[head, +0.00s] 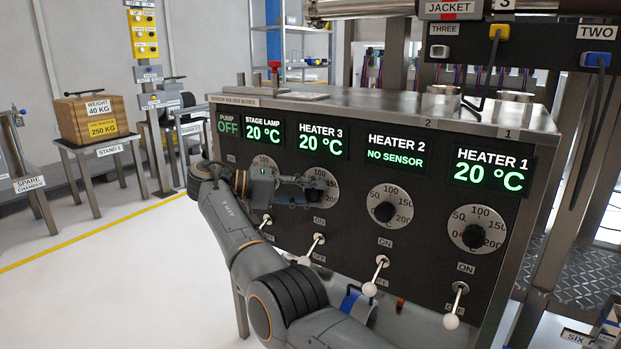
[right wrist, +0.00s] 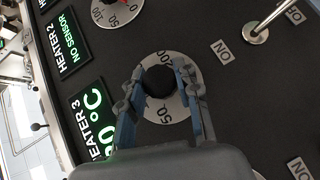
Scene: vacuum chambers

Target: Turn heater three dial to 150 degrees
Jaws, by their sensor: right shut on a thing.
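The heater 3 dial (head: 331,190) is a black knob on a light round scale, below the HEATER 3 display (head: 322,138), which reads 20 °C. My right gripper (head: 315,193) reaches it from the left, its fingers partly covering the scale. In the right wrist view, the black knob (right wrist: 160,82) sits between the two fingers of my right gripper (right wrist: 159,75), which is shut on it. The scale ring (right wrist: 168,112) shows around the knob. I cannot make out the knob's pointer. My left gripper is not in view.
The heater 2 dial (head: 390,205) and heater 1 dial (head: 476,231) are to the right on the same dark panel. White-tipped switch levers (head: 313,244) stick out below the dials. HEATER 2 display (head: 396,149) reads NO SENSOR. Open floor (head: 120,280) lies left.

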